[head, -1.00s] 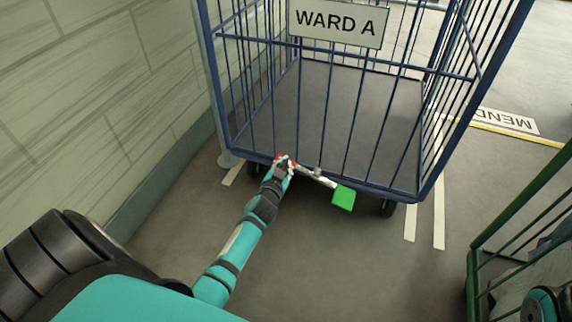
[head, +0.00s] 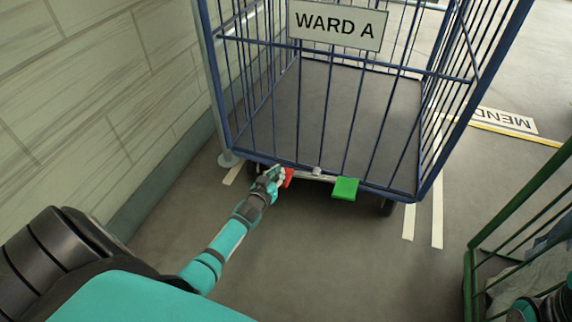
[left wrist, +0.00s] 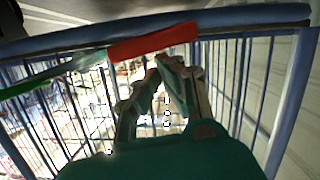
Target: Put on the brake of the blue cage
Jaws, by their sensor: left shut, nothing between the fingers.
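The blue cage (head: 300,165) stands ahead with a sign reading WARD A (head: 337,24). At its lower front edge is a brake bar (head: 316,177) with a red pedal (head: 288,177) at its left end and a green pedal (head: 345,188) at its right end. The bar looks nearly level. My left gripper (head: 277,172) is shut and empty, right beside the red pedal. In the left wrist view the fingertips (left wrist: 160,66) are close to the red pedal (left wrist: 153,42); I cannot tell whether they touch. The green pedal (left wrist: 18,89) is farther left there.
A tiled wall (head: 80,90) runs along the left, with a grey post (head: 224,130) near the cage's left corner. A green cage (head: 520,235) stands at the right. Floor (head: 330,260) in front of the blue cage is clear.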

